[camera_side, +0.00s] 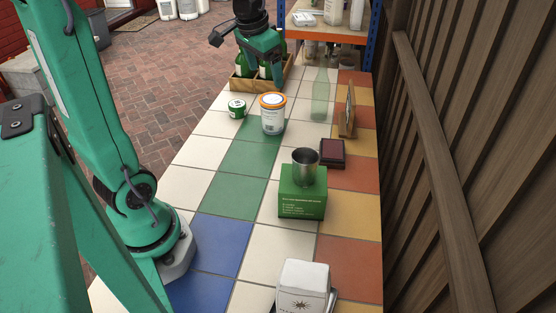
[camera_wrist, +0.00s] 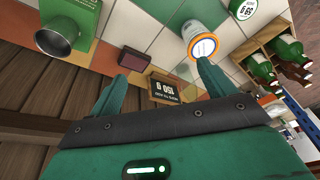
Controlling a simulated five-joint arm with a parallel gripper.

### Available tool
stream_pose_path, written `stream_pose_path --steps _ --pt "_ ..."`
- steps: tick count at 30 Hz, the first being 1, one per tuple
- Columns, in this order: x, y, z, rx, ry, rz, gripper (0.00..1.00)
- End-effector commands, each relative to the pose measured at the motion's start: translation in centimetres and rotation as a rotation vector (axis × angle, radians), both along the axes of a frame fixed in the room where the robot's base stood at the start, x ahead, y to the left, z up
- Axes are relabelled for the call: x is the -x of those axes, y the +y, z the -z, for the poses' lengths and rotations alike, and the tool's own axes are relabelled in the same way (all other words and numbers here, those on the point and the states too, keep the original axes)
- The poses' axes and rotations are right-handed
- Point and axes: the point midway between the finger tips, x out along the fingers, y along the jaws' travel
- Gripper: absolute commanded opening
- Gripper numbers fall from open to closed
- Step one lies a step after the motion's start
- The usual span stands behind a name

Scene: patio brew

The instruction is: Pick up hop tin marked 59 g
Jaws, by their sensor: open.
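The hop tin (camera_side: 237,108) is a small, low green tin with a pale label, standing on the tiles left of a larger white can. In the wrist view the tin (camera_wrist: 243,8) is at the top right, cut by the frame edge; its white label appears to read 59 G. My gripper (camera_side: 264,68) is open and empty, up at the far end of the table, in front of the bottle crate in the picture. In the wrist view my gripper (camera_wrist: 162,72) has its fingers wide apart, with the tin beyond the right finger.
A white can with orange rim (camera_side: 272,118) stands close right of the tin. A wooden crate (camera_side: 241,85) holds green bottles behind. A framed sign (camera_side: 347,115), a dark red box (camera_side: 332,153), and a metal cup (camera_side: 306,168) on a green box (camera_side: 302,203) stand right and nearer.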

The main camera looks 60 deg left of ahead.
Motion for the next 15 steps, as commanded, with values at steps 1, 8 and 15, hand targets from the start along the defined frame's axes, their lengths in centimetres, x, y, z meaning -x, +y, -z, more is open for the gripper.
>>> stream_pose_path --steps 1,8,15 --pt "-0.8 1.2 0.5 0.002 0.015 -0.009 0.82" --pt "-3.5 6.4 2.6 0.010 0.075 -0.032 0.82" --pt "-5.3 12.3 5.9 0.028 0.135 -0.056 0.82"
